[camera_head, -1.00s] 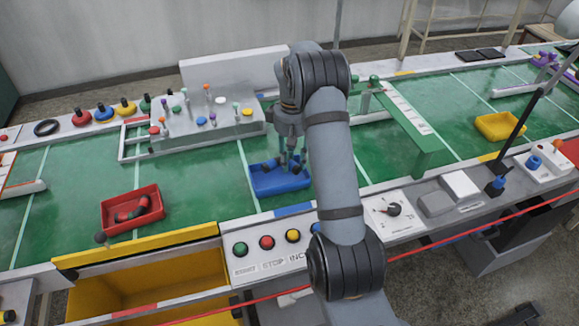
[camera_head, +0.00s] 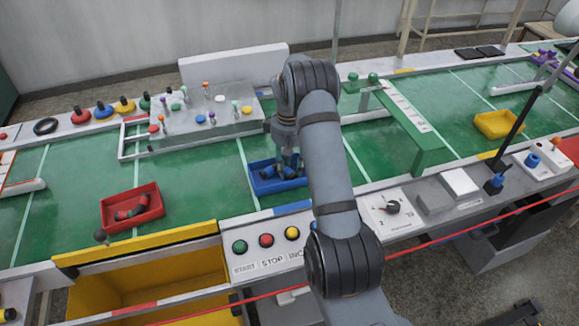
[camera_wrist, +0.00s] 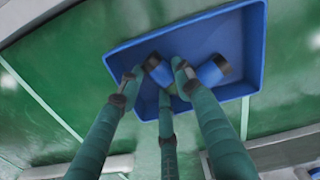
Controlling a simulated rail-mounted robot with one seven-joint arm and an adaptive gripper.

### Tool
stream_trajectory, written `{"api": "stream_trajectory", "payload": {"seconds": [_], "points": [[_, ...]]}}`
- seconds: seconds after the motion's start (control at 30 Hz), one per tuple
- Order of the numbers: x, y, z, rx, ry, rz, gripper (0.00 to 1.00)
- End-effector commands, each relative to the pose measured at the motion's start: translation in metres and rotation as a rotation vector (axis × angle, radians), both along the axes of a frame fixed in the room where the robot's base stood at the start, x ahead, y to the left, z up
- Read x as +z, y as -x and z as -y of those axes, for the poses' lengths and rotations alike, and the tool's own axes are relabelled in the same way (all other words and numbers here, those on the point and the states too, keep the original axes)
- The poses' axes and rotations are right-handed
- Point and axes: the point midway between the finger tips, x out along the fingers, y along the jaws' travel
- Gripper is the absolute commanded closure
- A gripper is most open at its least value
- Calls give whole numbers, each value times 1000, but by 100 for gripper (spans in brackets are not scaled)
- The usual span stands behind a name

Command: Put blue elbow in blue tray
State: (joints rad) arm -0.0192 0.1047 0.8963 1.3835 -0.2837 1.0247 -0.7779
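The blue tray (camera_head: 262,189) sits on the green surface near its front edge. It fills much of the wrist view (camera_wrist: 248,30). A blue elbow (camera_wrist: 210,72) with dark collared ends lies inside the tray. It is partly hidden behind my fingers in the wrist view. It also shows small in the head view (camera_head: 290,171). My gripper (camera_head: 286,168) points down over the tray. In the wrist view, its three green fingers (camera_wrist: 160,80) are spread apart at the tips around and in front of the elbow. Whether a fingertip touches it is unclear.
A yellow tray (camera_head: 480,127) is far right. A green barrier (camera_head: 432,155) stands to the right of my arm. A peg fixture (camera_head: 240,125) stands behind. The green surface between the trays is clear.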

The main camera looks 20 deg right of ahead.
Motion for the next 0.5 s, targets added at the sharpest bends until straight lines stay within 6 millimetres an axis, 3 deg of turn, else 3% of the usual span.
{"api": "stream_trajectory", "payload": {"seconds": [0.33, 0.5], "points": [[1, 0, 0, 0, 0, 0, 60], [15, -1, 0, 0, 0, 3, 60]]}}
